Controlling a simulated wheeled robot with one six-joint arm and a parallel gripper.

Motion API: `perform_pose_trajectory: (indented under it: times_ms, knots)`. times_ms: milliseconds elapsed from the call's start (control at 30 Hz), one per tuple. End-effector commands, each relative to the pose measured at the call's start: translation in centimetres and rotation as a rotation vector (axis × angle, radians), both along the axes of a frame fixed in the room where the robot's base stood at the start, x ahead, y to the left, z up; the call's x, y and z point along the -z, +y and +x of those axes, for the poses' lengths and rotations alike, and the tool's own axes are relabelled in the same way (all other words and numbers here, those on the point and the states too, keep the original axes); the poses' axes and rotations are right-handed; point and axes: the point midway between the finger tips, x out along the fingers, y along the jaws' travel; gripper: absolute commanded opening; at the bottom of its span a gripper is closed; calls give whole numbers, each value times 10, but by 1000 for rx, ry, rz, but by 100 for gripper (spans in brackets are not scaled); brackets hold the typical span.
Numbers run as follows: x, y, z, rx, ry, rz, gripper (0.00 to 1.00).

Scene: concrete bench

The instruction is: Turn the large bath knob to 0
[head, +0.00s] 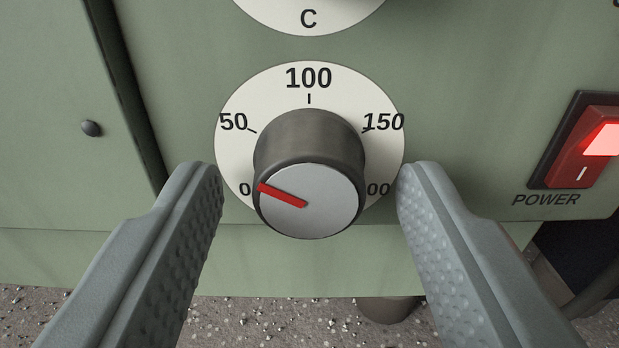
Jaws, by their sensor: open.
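The large bath knob (312,160) is a dark grey cylinder with a light grey face, on a round white dial (240,149) marked 0, 50, 100, 150 and a partly hidden last number that ends in 00. The red pointer (282,195) on its face points left and slightly up, close to the 0 mark. My gripper (309,180) is open, with one finger to the left of the knob and one to the right. Both fingers stand apart from the knob, with gaps on each side. The fingertips overlap the dial's edges in the picture.
A red lit power switch (583,145) is on the panel to the right, beside the right finger. A dark bolt (92,128) is on the left panel. The speckled concrete bench (300,320) lies below the green housing.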

Motion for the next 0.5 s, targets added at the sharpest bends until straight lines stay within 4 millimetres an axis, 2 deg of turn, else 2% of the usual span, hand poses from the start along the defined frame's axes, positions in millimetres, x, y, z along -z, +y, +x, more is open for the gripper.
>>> perform_pose_trajectory:
  times_ms: [200, 267, 433, 500]
  knots:
    - [0, 0, 0, 0, 0, 0, 51]
    - [0, 0, 0, 0, 0, 0, 42]
    - [0, 0, 0, 0, 0, 0, 8]
    - [0, 0, 0, 0, 0, 0, 7]
